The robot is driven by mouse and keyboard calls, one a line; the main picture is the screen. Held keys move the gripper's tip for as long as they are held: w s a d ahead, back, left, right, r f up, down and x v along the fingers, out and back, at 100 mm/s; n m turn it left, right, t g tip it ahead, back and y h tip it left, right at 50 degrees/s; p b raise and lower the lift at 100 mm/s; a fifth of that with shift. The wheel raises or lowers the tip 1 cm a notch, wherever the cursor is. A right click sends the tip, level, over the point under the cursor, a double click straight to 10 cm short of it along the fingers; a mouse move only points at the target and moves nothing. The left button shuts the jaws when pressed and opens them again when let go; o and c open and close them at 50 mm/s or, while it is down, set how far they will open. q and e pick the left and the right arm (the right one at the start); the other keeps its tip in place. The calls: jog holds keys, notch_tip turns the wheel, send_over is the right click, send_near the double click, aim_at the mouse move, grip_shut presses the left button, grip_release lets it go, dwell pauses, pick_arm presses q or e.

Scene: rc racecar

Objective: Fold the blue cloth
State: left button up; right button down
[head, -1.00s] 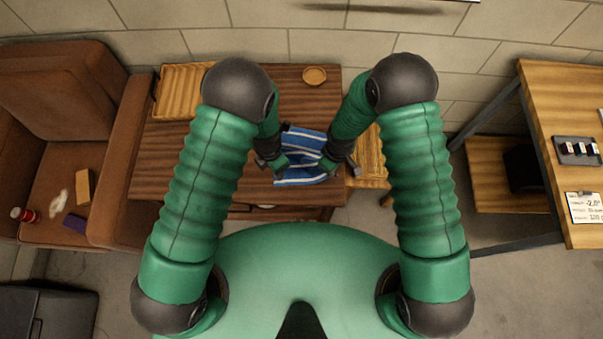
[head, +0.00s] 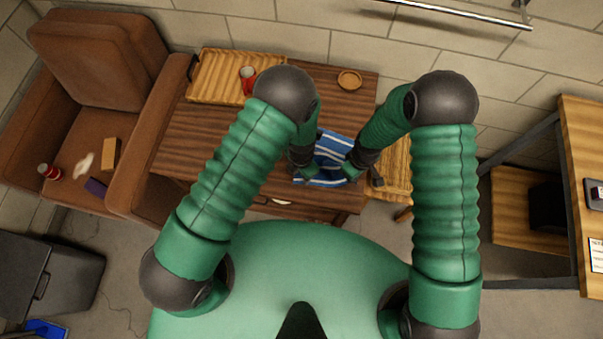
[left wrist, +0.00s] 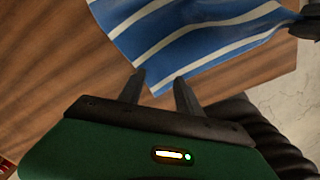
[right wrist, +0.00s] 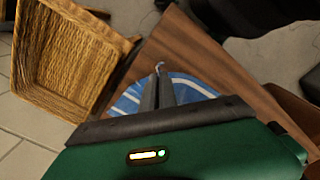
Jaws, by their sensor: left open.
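The blue cloth (head: 338,145), with white stripes, lies on the brown wooden table (head: 345,102) near its right end. My left gripper (head: 304,172) is at the cloth's left side. In the left wrist view my left gripper (left wrist: 158,85) is open, with a corner of the cloth (left wrist: 205,40) close to its fingertips. My right gripper (head: 362,172) is at the cloth's right side. In the right wrist view its fingers (right wrist: 158,80) are close together, with a small tip of cloth pinched between them. My arms hide parts of the cloth.
A wooden tray (head: 222,78) and a red cup (head: 248,78) are at the table's back left, a round dish (head: 349,79) at the back. A wicker basket (right wrist: 70,60) adjoins the table's right end. A brown armchair (head: 95,60) stands left.

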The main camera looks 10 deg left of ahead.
pick_arm(q)
jog(key=shift+f, duration=0.1)
jog(key=shift+c, duration=0.4)
grip_shut()
dwell(0.3)
jog(key=shift+r, duration=2.55)
